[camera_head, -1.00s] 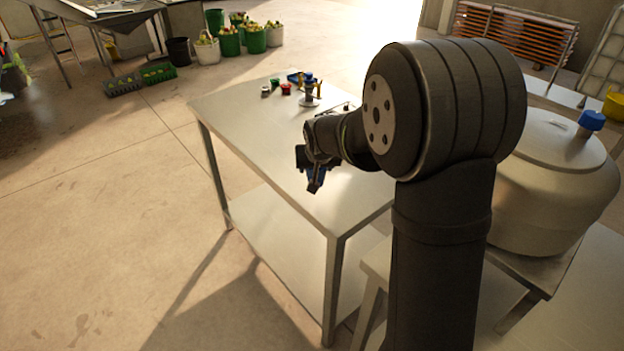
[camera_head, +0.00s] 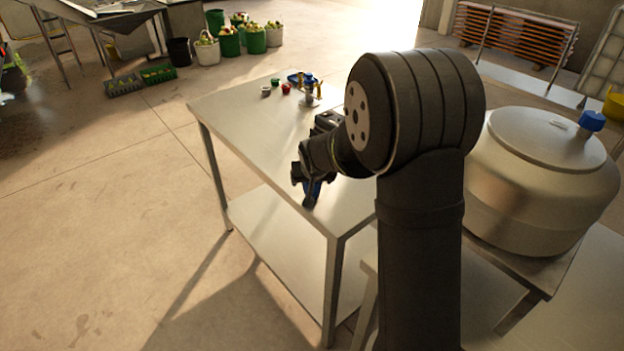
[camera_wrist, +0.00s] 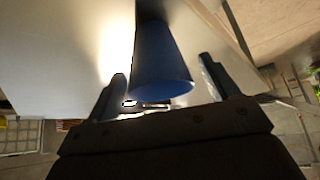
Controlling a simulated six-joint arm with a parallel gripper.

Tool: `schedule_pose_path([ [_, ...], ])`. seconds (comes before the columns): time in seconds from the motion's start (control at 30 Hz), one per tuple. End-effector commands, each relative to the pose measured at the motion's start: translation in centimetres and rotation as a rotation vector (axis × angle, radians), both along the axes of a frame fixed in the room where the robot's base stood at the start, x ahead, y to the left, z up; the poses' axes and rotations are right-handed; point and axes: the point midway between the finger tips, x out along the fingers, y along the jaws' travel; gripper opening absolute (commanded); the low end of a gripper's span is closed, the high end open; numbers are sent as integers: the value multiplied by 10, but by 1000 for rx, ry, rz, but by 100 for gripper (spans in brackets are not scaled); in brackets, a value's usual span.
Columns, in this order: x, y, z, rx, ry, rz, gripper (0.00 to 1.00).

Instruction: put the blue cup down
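The blue cup (camera_wrist: 165,60) shows in the wrist view between the two fingers of my gripper (camera_wrist: 163,82). A gap shows on each side of the cup, so the fingers look open around it. In the head view my gripper (camera_head: 306,183) is over the near part of the steel table (camera_head: 245,130), close to its left edge. A bit of the blue cup (camera_head: 312,188) shows there, mostly hidden by the gripper. I cannot tell whether the cup's base touches the table top.
Small items, including a red one (camera_head: 286,88) and a blue tray (camera_head: 294,77), sit at the table's far end. A large metal pot (camera_head: 540,185) with a lid stands on the right. Baskets of fruit (camera_head: 229,42) are on the floor behind. The table's left middle is clear.

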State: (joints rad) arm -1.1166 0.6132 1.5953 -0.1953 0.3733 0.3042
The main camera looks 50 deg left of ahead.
Motion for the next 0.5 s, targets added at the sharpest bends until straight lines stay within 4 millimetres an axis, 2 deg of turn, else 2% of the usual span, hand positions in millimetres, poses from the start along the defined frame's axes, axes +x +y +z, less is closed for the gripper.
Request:
schedule_pose_path([
  [0.27, 0, 0, 1, 0, 0, 0, 80],
  [0.5, -5, -8, 20, 2, -2, 0, 80],
])
